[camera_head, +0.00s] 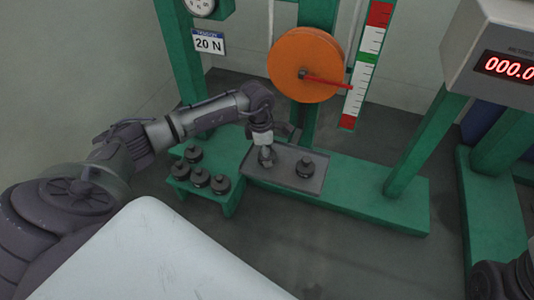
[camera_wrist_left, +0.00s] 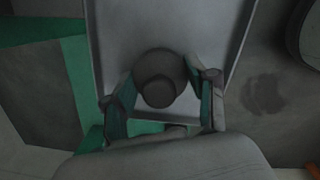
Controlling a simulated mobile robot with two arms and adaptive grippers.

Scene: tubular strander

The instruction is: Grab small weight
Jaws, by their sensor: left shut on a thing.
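My left gripper (camera_head: 266,143) points down over the left part of a grey metal tray (camera_head: 257,178). It is shut on a small dark weight (camera_head: 267,160), which is at the tray; I cannot tell whether it touches the tray floor. In the left wrist view the round weight (camera_wrist_left: 160,82) sits between the two fingers of my left gripper (camera_wrist_left: 162,88), with the tray (camera_wrist_left: 115,30) beneath. My right gripper does not show.
A green stand (camera_head: 230,205) left of the tray holds several dark weights (camera_head: 200,178). Behind the tray are an orange wheel (camera_head: 315,55) and a red, white and green scale (camera_head: 368,60). A display box (camera_head: 490,50) is at the right. A green base (camera_head: 350,205) runs right.

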